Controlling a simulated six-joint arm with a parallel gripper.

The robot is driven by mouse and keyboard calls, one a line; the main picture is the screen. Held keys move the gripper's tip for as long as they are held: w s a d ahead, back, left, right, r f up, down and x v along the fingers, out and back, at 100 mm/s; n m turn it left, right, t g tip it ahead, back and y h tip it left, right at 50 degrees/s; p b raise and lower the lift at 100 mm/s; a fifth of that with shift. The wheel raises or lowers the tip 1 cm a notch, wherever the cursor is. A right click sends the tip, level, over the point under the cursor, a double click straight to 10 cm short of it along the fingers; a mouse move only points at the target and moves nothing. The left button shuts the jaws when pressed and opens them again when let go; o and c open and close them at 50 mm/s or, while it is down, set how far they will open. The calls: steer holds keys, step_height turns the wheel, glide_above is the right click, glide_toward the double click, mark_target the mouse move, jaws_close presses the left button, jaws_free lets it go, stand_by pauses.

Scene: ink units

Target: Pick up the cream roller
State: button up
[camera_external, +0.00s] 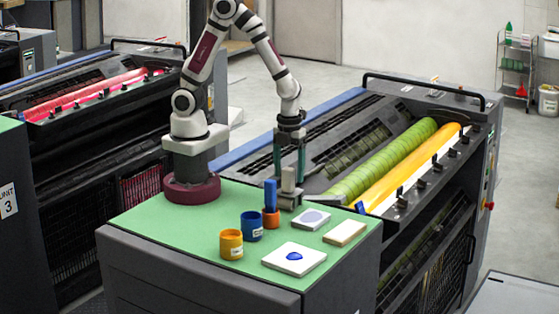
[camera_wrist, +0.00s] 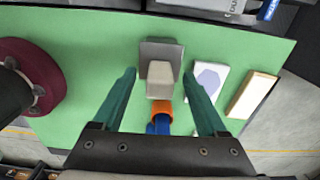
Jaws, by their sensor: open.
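The cream roller (camera_external: 288,180) stands upright on a grey holder (camera_external: 290,202) on the green tabletop, beside an orange cup. In the wrist view the cream roller (camera_wrist: 160,82) lies between my two teal fingers, with a gap on each side. My gripper (camera_external: 291,165) points down over the roller, fingers apart and empty; its fingertips are near the roller's upper end. In the wrist view my gripper (camera_wrist: 160,74) is spread wide. How far the fingertips reach down beside the roller is hard to tell.
The orange cup (camera_external: 272,219) holds a blue-handled tool (camera_external: 270,194), close to the roller. A blue cup (camera_external: 251,226) and a yellow cup (camera_external: 231,244) stand to the left. Several flat pads, one with a blue ink blob (camera_external: 294,258), lie at front and right.

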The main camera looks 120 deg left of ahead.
steer(key=shift+f, duration=0.65)
jaws_close()
steer(key=shift+r, duration=0.1)
step_height(320, 180, up, 10)
steer(key=shift+f, duration=0.1)
